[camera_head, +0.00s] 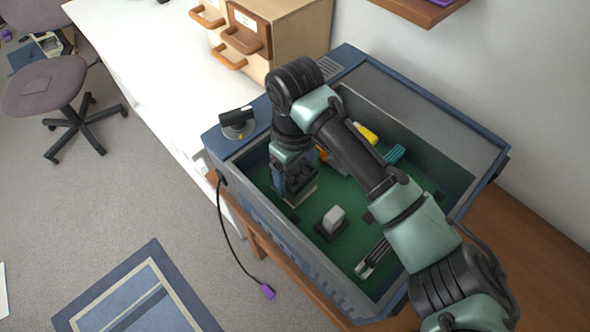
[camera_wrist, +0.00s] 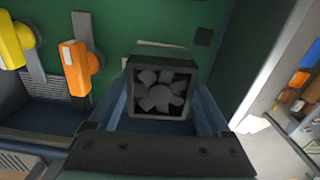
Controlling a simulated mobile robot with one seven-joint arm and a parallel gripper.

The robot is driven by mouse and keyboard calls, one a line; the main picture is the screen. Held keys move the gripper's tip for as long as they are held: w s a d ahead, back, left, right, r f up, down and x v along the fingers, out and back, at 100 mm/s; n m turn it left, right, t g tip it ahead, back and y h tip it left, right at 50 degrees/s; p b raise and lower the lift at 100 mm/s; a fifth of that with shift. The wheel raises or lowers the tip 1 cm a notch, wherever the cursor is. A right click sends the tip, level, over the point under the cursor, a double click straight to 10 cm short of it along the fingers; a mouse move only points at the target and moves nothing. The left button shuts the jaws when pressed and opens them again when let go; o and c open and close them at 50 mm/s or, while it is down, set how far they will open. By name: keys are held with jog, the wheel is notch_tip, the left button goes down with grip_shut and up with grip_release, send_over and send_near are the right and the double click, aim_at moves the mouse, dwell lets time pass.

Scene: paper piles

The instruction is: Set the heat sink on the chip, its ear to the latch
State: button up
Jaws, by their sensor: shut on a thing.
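My gripper (camera_head: 295,183) is inside the open blue case, low over the green board. In the wrist view its two blue fingers (camera_wrist: 162,103) are on either side of a dark square block with a grey fan-like top, seemingly the heat sink (camera_wrist: 160,90). A pale edge (camera_wrist: 160,46) shows just beyond the heat sink; I cannot tell whether it is the chip or whether the two touch. The heat sink's ear cannot be made out. An orange lever-like part (camera_wrist: 75,68), possibly the latch, stands left of the heat sink, apart from it.
A yellow part (camera_wrist: 15,45) stands left of the orange one. In the head view a grey block on a dark base (camera_head: 333,219) sits on the board (camera_head: 350,250). A teal piece (camera_head: 394,154) lies near the far wall. The case walls (camera_head: 270,235) surround the work area.

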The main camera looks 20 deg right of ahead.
jog(key=shift+f, duration=0.15)
jog(key=o, duration=1.4)
notch_tip(320, 180, up, 13)
jog(key=p, duration=0.1)
jog(key=shift+p, duration=0.35)
